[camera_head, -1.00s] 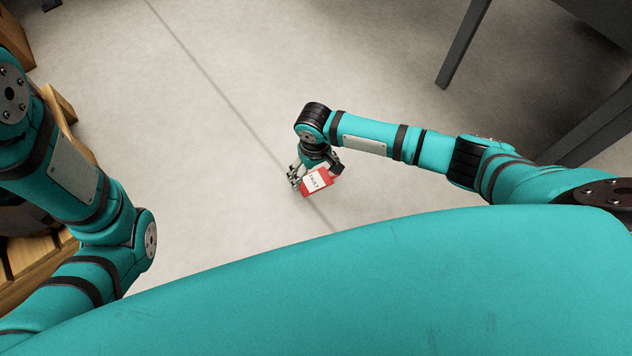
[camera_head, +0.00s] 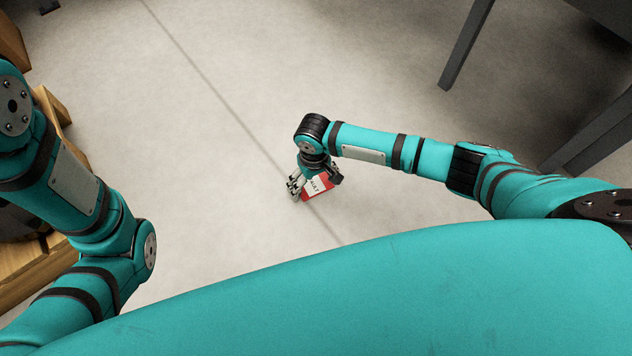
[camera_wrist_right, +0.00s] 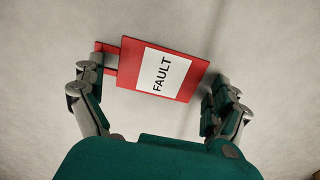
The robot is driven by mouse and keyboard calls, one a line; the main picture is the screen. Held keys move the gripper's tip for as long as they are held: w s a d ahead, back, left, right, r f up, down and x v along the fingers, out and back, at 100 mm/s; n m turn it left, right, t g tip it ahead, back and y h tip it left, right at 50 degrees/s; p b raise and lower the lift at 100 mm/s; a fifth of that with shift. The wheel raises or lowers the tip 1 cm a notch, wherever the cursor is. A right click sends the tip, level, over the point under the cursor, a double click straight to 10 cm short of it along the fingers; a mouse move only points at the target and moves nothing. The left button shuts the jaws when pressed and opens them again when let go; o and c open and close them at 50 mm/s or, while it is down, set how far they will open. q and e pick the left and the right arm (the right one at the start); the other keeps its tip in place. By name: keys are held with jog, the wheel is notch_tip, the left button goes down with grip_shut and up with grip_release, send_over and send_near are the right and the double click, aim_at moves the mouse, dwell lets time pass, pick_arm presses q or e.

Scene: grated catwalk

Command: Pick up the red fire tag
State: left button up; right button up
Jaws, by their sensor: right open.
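The red fire tag (camera_head: 318,187) has a white label reading FAULT and lies on the pale floor below my right gripper in the head view. It also shows in the right wrist view (camera_wrist_right: 187,83), with a narrower red tab at its left end. My right gripper (camera_head: 313,181) is open over it, fingers pointing down. In the right wrist view the fingers of the gripper (camera_wrist_right: 155,92) stand on either side of the tag, the left one by the tab, the right one beside the tag's right edge. I cannot tell whether they touch it. My left gripper is out of view.
Wooden pallet-like boards (camera_head: 35,270) lie at the left edge behind my left arm. Dark table legs (camera_head: 466,45) stand at the upper right. The grey floor (camera_head: 230,130) around the tag is clear, with a thin dark line running across it.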

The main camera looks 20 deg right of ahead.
jog(key=shift+f, duration=0.15)
dwell(0.3)
jog(key=c, duration=0.7)
jog(key=shift+c, duration=0.2)
